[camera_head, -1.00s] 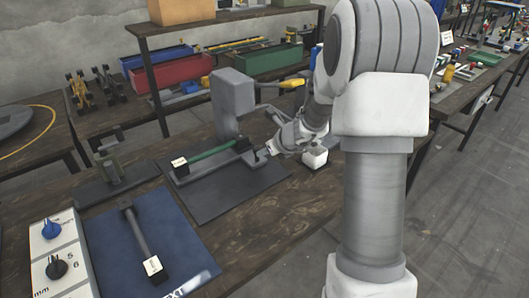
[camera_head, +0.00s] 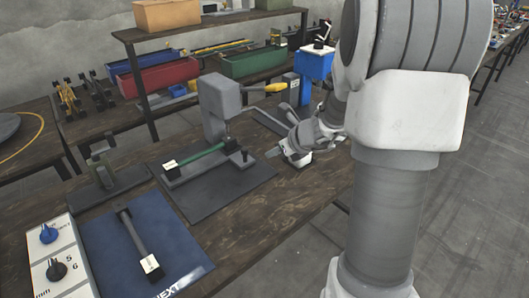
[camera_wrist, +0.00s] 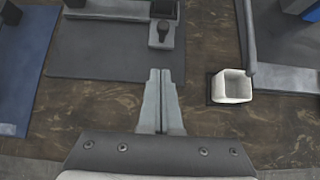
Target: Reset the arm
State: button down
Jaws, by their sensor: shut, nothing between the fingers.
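My gripper (camera_head: 274,152) is at the end of my arm, above the workbench to the right of the grey rivet press (camera_head: 217,105). In the wrist view my gripper (camera_wrist: 160,76) points at the bench with its two fingers together and nothing between them. A small white square cup (camera_wrist: 231,88) stands to the right of the fingers, apart from them. The press has a lever with a yellow handle (camera_head: 276,88). A green bar (camera_head: 200,155) with dark ends lies in the press fixture, with a white tag on its left end.
A blue mat (camera_head: 180,235) holds a dark tagged bar (camera_head: 138,240). A white control box (camera_head: 50,262) with knobs stands at the front left. A blue bin (camera_head: 315,64) stands behind my arm. Red (camera_head: 160,77) and green (camera_head: 250,62) bins are at the back.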

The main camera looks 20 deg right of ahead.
jog(key=s+a+r+n+g+y+p, duration=0.15)
jog(key=s+a+r+n+p, duration=0.35)
jog(key=s+a+r+n, duration=0.85)
jog(key=s+d+r+n+h+p, duration=0.1)
jog(key=s+r+n, duration=0.3)
jog(key=n, duration=0.5)
jog(key=s+d+r+n+g+h+p, duration=0.1)
jog(key=s+r+n+h+p, duration=0.2)
jog(key=s+n, duration=0.6)
jog(key=shift+s+d+r, duration=0.2)
jog(key=shift+d+r, duration=0.05)
jog(key=shift+r, duration=0.65)
